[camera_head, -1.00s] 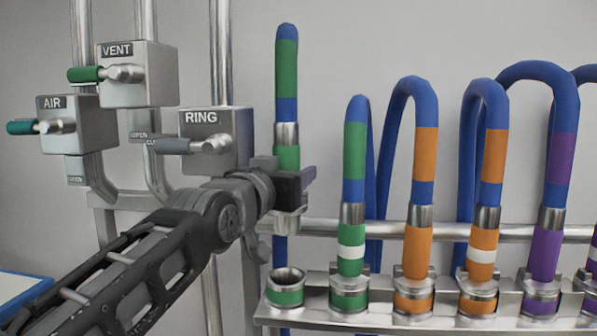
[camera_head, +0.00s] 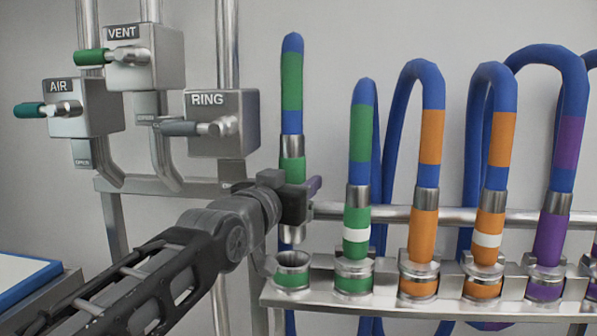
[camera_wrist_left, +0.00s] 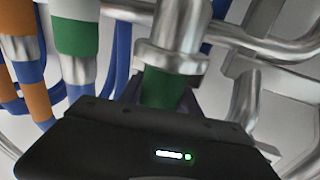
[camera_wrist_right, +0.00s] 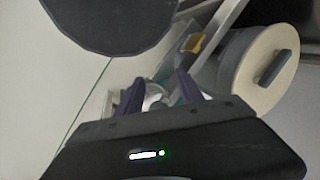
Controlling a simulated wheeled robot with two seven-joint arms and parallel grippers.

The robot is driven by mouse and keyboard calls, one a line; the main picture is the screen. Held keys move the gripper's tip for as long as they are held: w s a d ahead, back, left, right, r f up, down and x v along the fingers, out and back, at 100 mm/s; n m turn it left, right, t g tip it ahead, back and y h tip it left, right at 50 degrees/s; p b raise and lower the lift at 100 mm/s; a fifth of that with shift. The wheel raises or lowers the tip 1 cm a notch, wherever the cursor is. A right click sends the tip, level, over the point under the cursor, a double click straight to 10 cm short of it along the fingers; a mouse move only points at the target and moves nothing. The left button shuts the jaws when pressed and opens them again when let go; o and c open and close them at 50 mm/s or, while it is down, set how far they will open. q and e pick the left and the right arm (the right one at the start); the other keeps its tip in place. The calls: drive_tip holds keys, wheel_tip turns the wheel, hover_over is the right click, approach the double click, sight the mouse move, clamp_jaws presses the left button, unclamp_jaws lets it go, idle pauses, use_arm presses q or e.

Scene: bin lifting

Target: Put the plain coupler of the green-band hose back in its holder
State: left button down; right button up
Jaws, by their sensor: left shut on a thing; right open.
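The plain green coupler (camera_head: 293,170) hangs on the blue green-band hose (camera_head: 292,80) at the left of the hose row. My left gripper (camera_head: 297,203) is shut on it. The coupler's metal end (camera_head: 292,235) points down, just above the empty green-ringed holder (camera_head: 292,274), with a small gap. In the left wrist view the green coupler (camera_wrist_left: 163,88) sits between the fingers below a metal collar. The white-striped green coupler (camera_head: 356,235) is seated in the neighbouring holder. My right gripper (camera_wrist_right: 160,90) shows only in its own wrist view, open and empty.
Orange couplers (camera_head: 423,235) and a purple one (camera_head: 551,238) sit in the metal rack (camera_head: 390,302) to the right. Valve boxes marked AIR, VENT and RING (camera_head: 222,122) are on pipes at upper left. A round lidded bin (camera_wrist_right: 262,75) shows in the right wrist view.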

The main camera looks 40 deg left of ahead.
use_arm(q)
drive_tip(key=shift+f, duration=0.25)
drive_tip(key=shift+s+r, duration=0.15)
drive_tip(key=shift+r, duration=0.1)
drive_tip(key=shift+b, duration=0.3)
drive_tip(key=shift+f+b, duration=1.55)
drive_tip(key=shift+b, duration=0.4)
drive_tip(key=shift+f+b, duration=1.1)
drive_tip(key=shift+b, duration=0.1)
drive_tip(key=shift+f+b, duration=0.75)
drive_tip(key=shift+b, duration=0.3)
drive_tip(key=shift+f+b, duration=0.25)
drive_tip(key=shift+b, duration=0.05)
